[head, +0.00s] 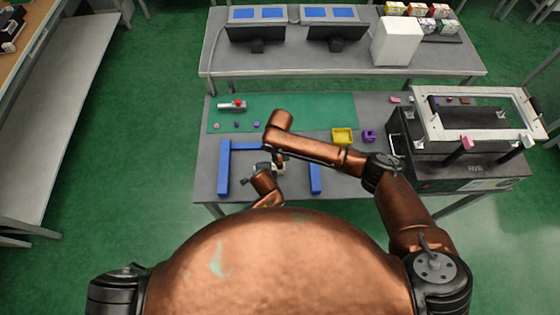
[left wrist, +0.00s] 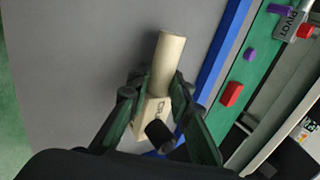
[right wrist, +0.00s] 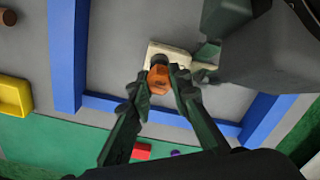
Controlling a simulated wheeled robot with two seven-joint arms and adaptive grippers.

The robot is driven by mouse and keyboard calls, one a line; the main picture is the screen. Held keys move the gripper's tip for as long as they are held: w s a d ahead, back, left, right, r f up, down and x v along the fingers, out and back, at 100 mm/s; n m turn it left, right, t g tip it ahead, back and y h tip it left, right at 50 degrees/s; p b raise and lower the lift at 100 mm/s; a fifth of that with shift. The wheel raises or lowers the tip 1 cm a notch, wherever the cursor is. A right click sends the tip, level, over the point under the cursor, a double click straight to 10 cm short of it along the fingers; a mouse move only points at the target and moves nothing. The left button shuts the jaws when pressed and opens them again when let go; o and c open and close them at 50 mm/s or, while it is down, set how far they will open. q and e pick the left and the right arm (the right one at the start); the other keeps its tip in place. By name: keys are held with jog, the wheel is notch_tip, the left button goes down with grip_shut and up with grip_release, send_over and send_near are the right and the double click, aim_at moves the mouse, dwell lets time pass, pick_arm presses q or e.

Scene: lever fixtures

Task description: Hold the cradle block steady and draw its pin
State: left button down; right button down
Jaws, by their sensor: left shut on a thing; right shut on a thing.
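The cradle block (left wrist: 152,112) is a cream block with dark lettering, seen in the left wrist view with a pale cylinder (left wrist: 168,60) extending from it. My left gripper (left wrist: 158,88) has its fingers on both sides of the block and is shut on it. In the right wrist view the cream block (right wrist: 164,53) lies behind an orange pin head (right wrist: 158,80). My right gripper (right wrist: 157,86) is shut on that orange head. How deep the pin sits in the block is hidden. In the head view my right arm and gripper largely cover the block.
A blue U-shaped frame (head: 224,168) surrounds the work spot on the grey table. A green mat (head: 300,108) lies behind it, with a red-and-grey fixture (head: 232,105) and small pieces. A yellow tray (head: 343,136) and purple part (head: 369,136) stand right. A black machine (head: 455,160) fills the right end.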

pick_arm(q)
jog(key=shift+a, duration=0.1)
pick_arm(e)
jog(key=shift+r, duration=0.75)
dwell(0.6)
jog(key=shift+r, duration=1.95)
jog(key=shift+r, duration=1)
pick_arm(q)
jog(key=c, duration=1.7)
grip_release()
jog(key=v, duration=1.2)
